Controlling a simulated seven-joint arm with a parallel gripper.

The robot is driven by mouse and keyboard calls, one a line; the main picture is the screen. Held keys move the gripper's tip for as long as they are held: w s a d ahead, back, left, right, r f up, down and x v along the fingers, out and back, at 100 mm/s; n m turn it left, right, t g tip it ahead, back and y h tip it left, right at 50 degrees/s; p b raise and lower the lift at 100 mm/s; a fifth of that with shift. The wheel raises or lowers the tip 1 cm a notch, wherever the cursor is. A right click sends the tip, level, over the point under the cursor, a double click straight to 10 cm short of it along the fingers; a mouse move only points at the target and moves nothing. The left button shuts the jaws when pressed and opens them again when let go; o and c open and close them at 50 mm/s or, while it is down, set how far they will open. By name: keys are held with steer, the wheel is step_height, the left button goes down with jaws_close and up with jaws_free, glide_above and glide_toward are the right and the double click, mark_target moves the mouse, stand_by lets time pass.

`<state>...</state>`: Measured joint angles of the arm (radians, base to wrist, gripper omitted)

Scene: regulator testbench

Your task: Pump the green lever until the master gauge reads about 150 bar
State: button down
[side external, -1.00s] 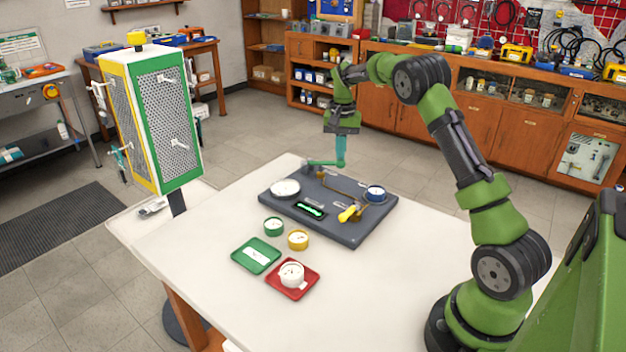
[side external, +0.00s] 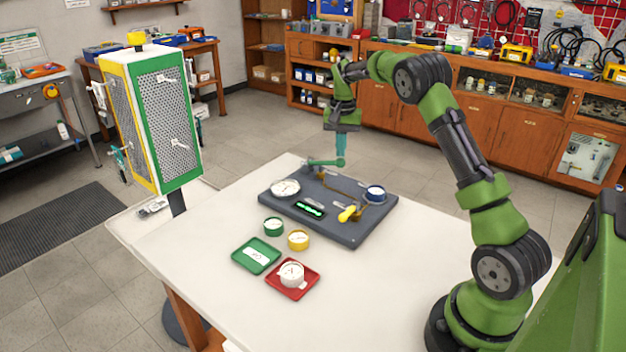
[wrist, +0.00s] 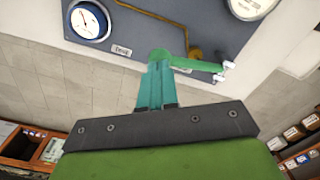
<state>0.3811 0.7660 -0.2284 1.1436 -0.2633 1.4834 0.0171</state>
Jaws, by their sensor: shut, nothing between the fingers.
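The green lever (side external: 325,162) sits at the far edge of the dark test board, with its round end just below my gripper. In the wrist view its ball end (wrist: 160,57) is right at my fingertips, and its arm runs right toward a pale pivot. My gripper (side external: 340,158) is shut, pointing down, with its teal fingers (wrist: 155,85) together and nothing between them. I cannot tell if they touch the ball. The large white gauge (side external: 285,187), probably the master gauge, is on the board's left; its reading is too small to tell.
The dark board (side external: 345,232) also carries a blue-rimmed gauge (side external: 375,193), a yellow handle (side external: 347,214) and a lit green display (side external: 311,209). Green (side external: 273,226) and yellow (side external: 298,239) gauges, a green tray (side external: 240,258) and a red tray (side external: 306,290) holding a white gauge stand in front. The table's right side is clear.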

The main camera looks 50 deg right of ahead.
steer(key=shift+f, duration=0.85)
steer(key=shift+r, duration=1.15)
step_height(320, 180, up, 6)
stand_by(0.5)
